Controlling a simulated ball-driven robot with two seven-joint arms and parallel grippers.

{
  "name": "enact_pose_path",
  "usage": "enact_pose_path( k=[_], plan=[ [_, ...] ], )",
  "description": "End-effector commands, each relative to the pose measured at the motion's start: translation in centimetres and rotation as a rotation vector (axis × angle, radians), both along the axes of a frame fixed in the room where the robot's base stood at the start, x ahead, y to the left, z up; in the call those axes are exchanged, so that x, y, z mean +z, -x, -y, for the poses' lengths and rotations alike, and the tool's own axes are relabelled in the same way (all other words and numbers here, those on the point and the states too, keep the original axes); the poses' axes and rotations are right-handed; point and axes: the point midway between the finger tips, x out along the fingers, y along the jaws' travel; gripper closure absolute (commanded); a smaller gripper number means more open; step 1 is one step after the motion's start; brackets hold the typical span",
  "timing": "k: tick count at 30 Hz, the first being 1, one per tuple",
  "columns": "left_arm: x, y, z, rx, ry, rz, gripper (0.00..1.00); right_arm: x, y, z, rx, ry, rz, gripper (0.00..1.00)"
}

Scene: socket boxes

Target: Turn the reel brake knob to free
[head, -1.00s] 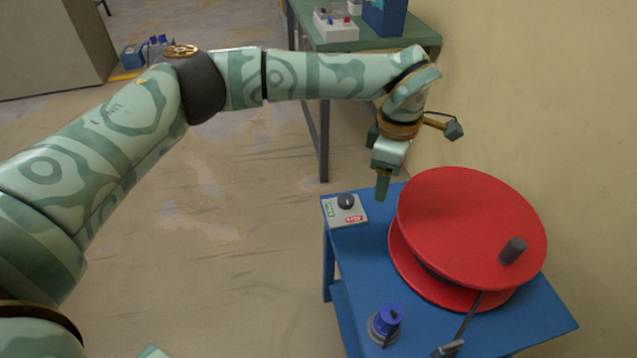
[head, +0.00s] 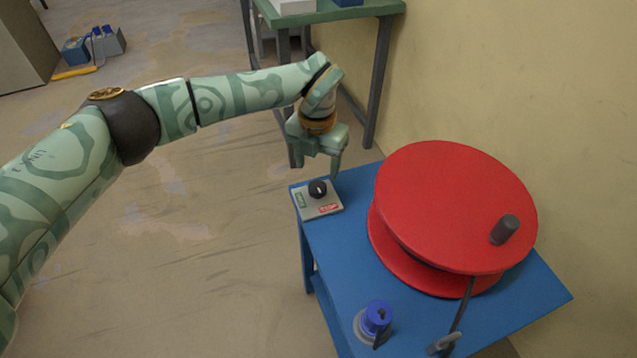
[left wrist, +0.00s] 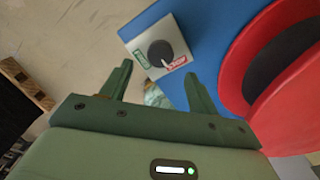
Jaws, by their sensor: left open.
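The black round knob (head: 317,188) sits on a small grey box (head: 310,208) with a green and a red label, at the left corner of the blue table. In the left wrist view the knob (left wrist: 160,53) has a white mark pointing towards the red label (left wrist: 178,63). My left gripper (head: 316,168) is open and empty, pointing down just behind and above the knob, apart from it. In the left wrist view its two fingers (left wrist: 160,74) spread apart, with the knob ahead between their lines. My right gripper is not in view.
A large red reel (head: 455,205) with a dark handle stands on the blue table (head: 340,270), right of the box. A blue capped knob (head: 377,318) stands at the front. A green table (head: 350,12) and a wall are behind. Floor at left is mostly clear.

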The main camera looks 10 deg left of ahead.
Motion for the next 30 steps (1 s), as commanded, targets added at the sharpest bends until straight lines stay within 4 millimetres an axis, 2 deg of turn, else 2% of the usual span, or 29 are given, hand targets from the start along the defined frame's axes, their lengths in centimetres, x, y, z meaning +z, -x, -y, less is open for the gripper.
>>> enact_pose_path(
  k=[1,3,7,12,20,21,25,26,30],
  plan=[
    [-1.9,0.0,0.0,0.000,0.001,-0.007,0.40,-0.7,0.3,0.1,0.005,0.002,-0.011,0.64],
    [-3.3,0.0,0.0,-0.001,0.001,-0.005,0.40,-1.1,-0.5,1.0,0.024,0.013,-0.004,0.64],
    [-5.1,0.0,0.0,-0.002,0.000,-0.003,0.40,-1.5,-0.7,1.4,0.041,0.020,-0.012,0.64],
    [-6.0,0.0,0.0,-0.001,0.001,0.000,0.40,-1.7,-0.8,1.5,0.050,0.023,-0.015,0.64],
    [-6.0,0.0,0.0,-0.002,0.000,0.002,0.40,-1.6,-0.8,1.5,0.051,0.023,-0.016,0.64],
    [-6.0,0.0,0.0,-0.002,0.000,0.002,0.45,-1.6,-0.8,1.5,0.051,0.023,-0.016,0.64],
    [-6.0,0.0,0.0,-0.002,0.000,0.002,0.81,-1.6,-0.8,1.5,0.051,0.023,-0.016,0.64],
    [-6.0,0.0,0.0,-0.002,0.000,0.002,0.84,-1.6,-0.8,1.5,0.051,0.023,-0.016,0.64],
    [-6.0,0.0,0.0,-0.003,0.000,0.002,0.84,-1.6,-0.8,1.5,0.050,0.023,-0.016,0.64]
  ],
)
